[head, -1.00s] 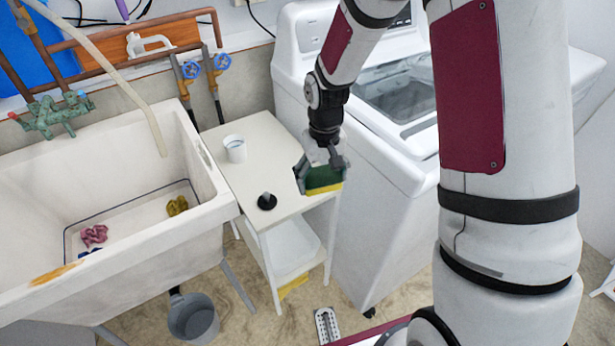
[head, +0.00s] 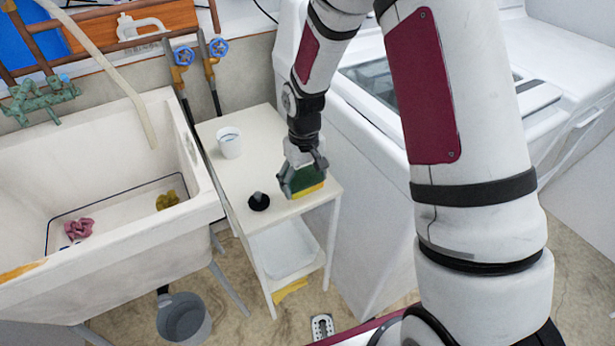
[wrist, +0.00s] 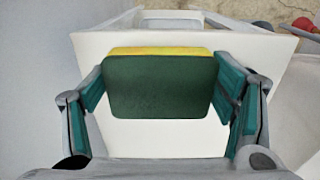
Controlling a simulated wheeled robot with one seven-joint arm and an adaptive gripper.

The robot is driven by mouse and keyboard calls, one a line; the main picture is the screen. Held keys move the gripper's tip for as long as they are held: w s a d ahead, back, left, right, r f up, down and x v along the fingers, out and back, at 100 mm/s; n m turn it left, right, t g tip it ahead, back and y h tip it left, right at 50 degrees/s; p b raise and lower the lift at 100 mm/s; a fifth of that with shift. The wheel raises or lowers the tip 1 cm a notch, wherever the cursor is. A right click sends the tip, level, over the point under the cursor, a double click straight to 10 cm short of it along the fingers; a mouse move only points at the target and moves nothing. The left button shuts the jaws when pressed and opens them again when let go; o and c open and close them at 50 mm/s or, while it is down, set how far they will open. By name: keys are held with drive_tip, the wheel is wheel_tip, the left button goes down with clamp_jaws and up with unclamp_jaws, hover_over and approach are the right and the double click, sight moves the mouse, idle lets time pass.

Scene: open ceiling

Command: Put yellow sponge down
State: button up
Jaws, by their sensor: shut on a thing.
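The yellow sponge (head: 308,189) has a dark green face and a yellow layer. In the head view it is at the right front part of the small white table (head: 236,182), at or just above the top; I cannot tell if it touches. My gripper (head: 302,180) points down and is shut on the sponge. In the wrist view the sponge (wrist: 160,85) sits between the two teal-padded fingers, its green face toward the camera and its yellow edge at the top.
A white cup (head: 229,143) and a black knobbed object (head: 259,202) stand on the table, left of my gripper. A sink (head: 190,205) with cloths is at the left, a white washing machine (head: 345,150) at the right. A grey bucket (head: 184,318) is on the floor. The table's middle is bare.

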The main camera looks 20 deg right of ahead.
sight(308, 167)
drive_tip(key=w, duration=0.1)
drive_tip(key=w+d, duration=0.2)
drive_tip(key=w, duration=0.1)
drive_tip(key=shift+w+d+f, duration=0.1)
drive_tip(key=shift+d+f, duration=0.05)
drive_tip(key=shift+f, duration=0.1)
drive_tip(key=shift+w+f, duration=0.1)
drive_tip(key=shift+f, duration=1.65)
drive_tip(key=shift+f, duration=0.2)
drive_tip(key=o, duration=1)
drive_tip(key=shift+r, duration=0.15)
